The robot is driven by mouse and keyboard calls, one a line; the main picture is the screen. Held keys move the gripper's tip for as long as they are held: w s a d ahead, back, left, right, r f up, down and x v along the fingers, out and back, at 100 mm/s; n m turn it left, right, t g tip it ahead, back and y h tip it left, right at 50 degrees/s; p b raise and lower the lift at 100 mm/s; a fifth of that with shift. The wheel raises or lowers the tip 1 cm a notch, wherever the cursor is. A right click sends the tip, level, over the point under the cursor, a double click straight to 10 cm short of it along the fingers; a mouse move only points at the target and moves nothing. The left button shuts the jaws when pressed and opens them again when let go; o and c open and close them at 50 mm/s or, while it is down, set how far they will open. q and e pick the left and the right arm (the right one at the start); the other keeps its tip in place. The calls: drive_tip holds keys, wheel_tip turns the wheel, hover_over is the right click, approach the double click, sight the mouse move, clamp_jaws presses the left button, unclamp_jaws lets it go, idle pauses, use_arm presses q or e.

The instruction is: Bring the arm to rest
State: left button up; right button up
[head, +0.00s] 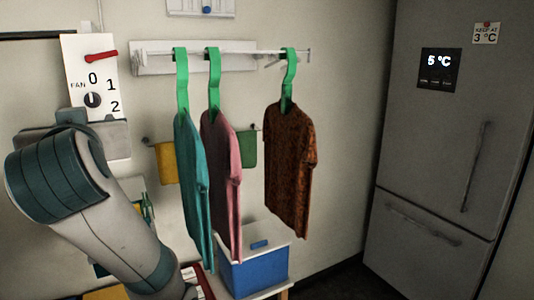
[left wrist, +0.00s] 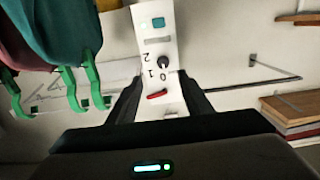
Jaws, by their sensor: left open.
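My left arm (head: 110,215) rises from the bottom of the head view and bends at the left, in front of the wall below the fan panel. Its fingertips are not clear there. In the left wrist view, which is upside down, my left gripper (left wrist: 161,98) has its two dark fingers spread apart. No object is held between them. Beyond them is the white fan panel (left wrist: 155,35), with its dark knob (left wrist: 164,62) and red lever (left wrist: 157,95). My right gripper is in neither view.
Teal (head: 192,180), pink (head: 222,185) and brown (head: 290,170) shirts hang on green hangers from a wall rail (head: 262,53). A blue box (head: 255,272) with a white lid stands below. A grey fridge (head: 420,150) stands at the right. Boards (left wrist: 296,112) show in the wrist view.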

use_arm(q)
drive_tip(key=w+d+f+m+g+h, duration=0.1)
drive_tip(key=w+f+m, duration=0.1)
drive_tip(key=f, duration=0.7)
drive_tip(key=w+d+f+m+g+h, duration=0.1)
drive_tip(key=w+f+m+h, duration=0.15)
drive_tip(key=f, duration=0.75)
drive_tip(key=s+d+f+m+g+h, duration=0.1)
drive_tip(key=s+f, duration=0.1)
drive_tip(key=f, duration=0.9)
drive_tip(key=s+d+f+m+g+h, duration=0.1)
drive_tip(key=s+f+g, duration=0.1)
drive_tip(key=f, duration=0.9)
drive_tip(key=s+d+f+m+g+h, duration=0.1)
drive_tip(key=s+d+f+g+h, duration=0.15)
drive_tip(key=s+f, duration=1.1)
drive_tip(key=s+d+f+m+g+h, duration=0.1)
drive_tip(key=s+d+f+g, duration=0.3)
drive_tip(key=s+f, duration=1)
drive_tip(key=d+f+t+h, duration=0.1)
drive_tip(key=d+f+t, duration=0.1)
drive_tip(key=f, duration=3.1)
drive_tip(key=shift+w+d+h, duration=0.25)
drive_tip(key=shift+d+h, duration=0.05)
drive_tip(key=shift+d, duration=0.35)
